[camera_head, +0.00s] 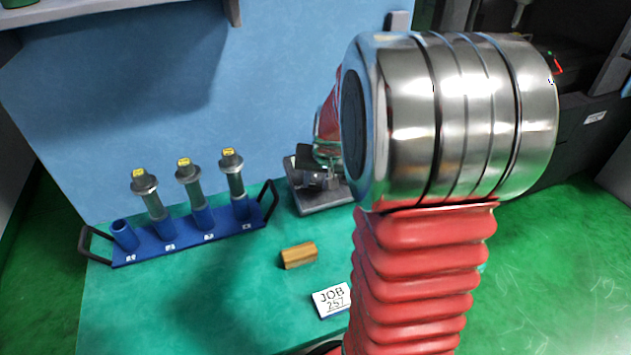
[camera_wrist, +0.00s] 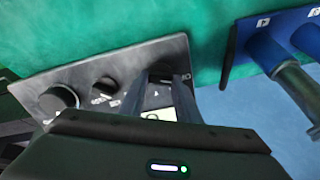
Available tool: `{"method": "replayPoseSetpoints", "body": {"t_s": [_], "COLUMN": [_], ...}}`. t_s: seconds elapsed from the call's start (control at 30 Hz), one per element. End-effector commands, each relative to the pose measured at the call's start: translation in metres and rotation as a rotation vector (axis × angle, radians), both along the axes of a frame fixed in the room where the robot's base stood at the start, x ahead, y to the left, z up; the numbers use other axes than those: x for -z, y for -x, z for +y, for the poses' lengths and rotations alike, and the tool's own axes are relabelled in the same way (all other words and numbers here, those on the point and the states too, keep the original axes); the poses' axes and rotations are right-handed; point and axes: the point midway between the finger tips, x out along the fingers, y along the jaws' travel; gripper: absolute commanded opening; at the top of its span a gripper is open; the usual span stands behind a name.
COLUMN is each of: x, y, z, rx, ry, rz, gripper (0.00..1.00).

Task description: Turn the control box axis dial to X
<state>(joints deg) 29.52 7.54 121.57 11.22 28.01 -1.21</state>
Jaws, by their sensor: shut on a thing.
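The control box (camera_wrist: 35,88) is a grey panel with a large round knob (camera_wrist: 59,98) at the left, a small dark knob (camera_wrist: 104,85) beside it and a dark dial (camera_wrist: 160,72) toward the right. In the head view the box (camera_head: 325,203) sits on the green bench top, partly behind my arm. My gripper (camera_wrist: 160,84) reaches over the panel with its fingers around the right-hand dial, shut on it. I take this as the axis dial. Its pointer is hidden by the fingers, and the small white marks around it are too small to read surely.
A blue rack (camera_head: 190,238) with several tube holders and yellow-tagged tools stands left of the box; its end shows in the wrist view (camera_wrist: 245,50). A wooden block (camera_head: 299,255) and a JOB 257 card (camera_head: 332,299) lie in front. Green bench top is free between them.

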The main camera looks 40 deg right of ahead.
Motion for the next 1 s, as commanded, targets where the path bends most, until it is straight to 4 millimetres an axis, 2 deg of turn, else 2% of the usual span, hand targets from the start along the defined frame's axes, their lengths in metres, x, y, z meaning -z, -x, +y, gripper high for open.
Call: {"method": "replayPoseSetpoints", "body": {"t_s": [0.07, 0.47, 1.0], "x": [-0.0003, -0.0003, -0.0003], "y": [-0.0002, -0.0005, -0.0002], "z": [0.0051, 0.0013, 0.0004], "rx": [-0.002, 0.060, 0.423], "ry": [0.000, -0.025, -0.166], "rz": [0.000, -0.006, -0.044], "gripper": [0.07, 0.07, 0.07]}}
